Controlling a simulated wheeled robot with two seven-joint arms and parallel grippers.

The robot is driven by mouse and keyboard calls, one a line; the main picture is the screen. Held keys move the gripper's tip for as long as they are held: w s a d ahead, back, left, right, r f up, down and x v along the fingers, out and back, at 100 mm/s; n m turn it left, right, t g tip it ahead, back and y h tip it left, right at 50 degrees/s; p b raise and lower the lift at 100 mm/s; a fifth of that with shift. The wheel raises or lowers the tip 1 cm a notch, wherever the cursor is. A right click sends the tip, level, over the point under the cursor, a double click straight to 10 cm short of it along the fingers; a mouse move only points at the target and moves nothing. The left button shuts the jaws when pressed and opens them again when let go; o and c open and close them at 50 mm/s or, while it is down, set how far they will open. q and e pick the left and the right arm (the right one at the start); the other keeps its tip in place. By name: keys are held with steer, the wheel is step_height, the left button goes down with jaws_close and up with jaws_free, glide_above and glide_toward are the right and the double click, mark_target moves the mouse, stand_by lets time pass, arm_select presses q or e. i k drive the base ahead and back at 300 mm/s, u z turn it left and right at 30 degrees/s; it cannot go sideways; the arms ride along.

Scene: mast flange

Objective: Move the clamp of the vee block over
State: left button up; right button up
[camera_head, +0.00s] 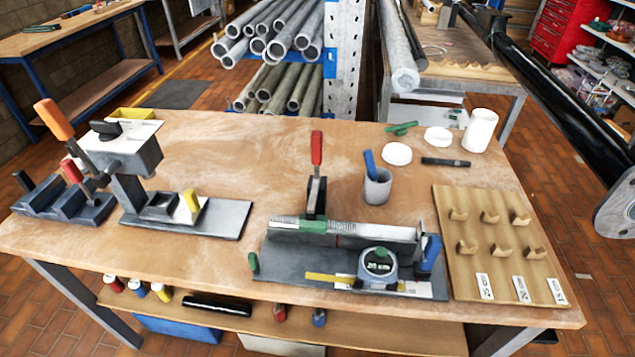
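A dark grey block with notched tops (62,203) sits at the table's left end and looks like a vee block. A lever with a red handle (72,170) leans over it, beside a longer orange handle (53,118); I cannot tell which part each belongs to. A second fixture (340,240) stands at the table's front middle, a long grey block on a dark base plate. A toggle clamp with an upright red handle (316,150) stands behind it. I cannot tell for sure which is the task's vee block. Neither gripper is in view.
A grey stand on a plate (225,217) is left of centre. A black pole with a flange (615,213) slants in from the upper right. The table's back middle is clear.

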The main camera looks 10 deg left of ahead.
mark_target(316, 138)
steer(key=u, duration=2.95)
steer(key=k, duration=0.7)
steer(key=z, duration=1.3)
